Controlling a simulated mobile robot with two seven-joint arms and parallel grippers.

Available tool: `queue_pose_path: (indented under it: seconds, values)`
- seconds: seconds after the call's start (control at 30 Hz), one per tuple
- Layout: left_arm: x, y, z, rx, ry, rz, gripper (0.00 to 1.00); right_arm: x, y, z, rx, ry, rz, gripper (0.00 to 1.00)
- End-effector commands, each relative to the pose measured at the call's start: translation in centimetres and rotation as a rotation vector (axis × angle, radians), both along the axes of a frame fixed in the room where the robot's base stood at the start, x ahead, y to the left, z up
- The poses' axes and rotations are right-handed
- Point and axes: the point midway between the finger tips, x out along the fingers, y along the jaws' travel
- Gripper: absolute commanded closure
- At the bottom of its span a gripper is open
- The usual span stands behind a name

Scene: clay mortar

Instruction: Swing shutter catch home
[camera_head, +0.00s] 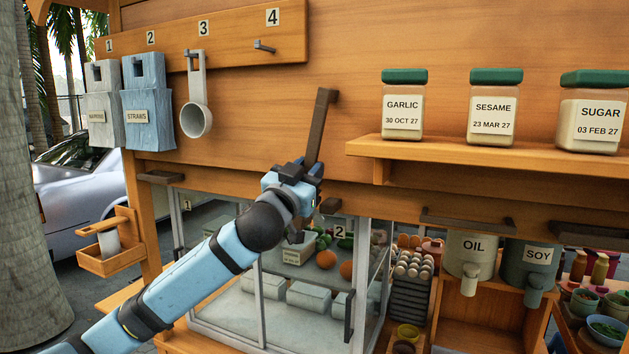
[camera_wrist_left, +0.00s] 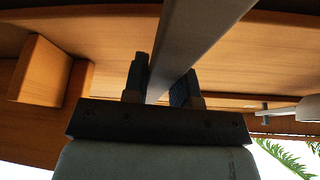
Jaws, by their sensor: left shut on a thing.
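The shutter catch is a dark brown bar (camera_head: 322,120) on the wooden shutter panel, standing nearly upright with its top leaning a little right. My left gripper (camera_head: 304,171) is shut on the lower part of the bar, and its fingers hide part of it. In the left wrist view the bar (camera_wrist_left: 205,40) runs up between the two dark fingers of the gripper (camera_wrist_left: 160,85). A small dark block (camera_head: 330,205) sits just below the gripper on the beam. My right gripper is not in view.
A glass case (camera_head: 262,325) stands below my left arm. A shelf (camera_head: 470,155) with labelled jars juts out to the right of the catch. A ladle (camera_head: 196,110) and two holders hang at left. Oil (camera_head: 470,255) and soy (camera_head: 530,262) dispensers are at lower right.

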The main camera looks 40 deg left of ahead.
Motion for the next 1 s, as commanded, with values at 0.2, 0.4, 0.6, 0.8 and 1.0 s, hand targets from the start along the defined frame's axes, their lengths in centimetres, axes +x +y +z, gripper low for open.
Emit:
queue_pose_path:
  seconds: [0.2, 0.4, 0.6, 0.8, 1.0]
  values:
    - [0.2, -1.1, -0.2, -0.114, -0.033, -0.003, 1.0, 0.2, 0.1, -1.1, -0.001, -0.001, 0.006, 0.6]
    - [0.5, -2.1, -0.3, -0.191, -0.05, -0.003, 1.0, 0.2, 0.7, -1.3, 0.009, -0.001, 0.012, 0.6]
    - [0.6, -2.5, -0.2, -0.22, -0.055, 0.002, 1.0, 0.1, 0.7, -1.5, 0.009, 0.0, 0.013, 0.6]
    - [0.6, -2.5, -0.2, -0.223, -0.055, 0.0, 1.0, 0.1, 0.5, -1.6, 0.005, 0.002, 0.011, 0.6]
    - [0.6, -2.5, -0.2, -0.223, -0.054, -0.001, 0.51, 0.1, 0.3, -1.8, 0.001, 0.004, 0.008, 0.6]
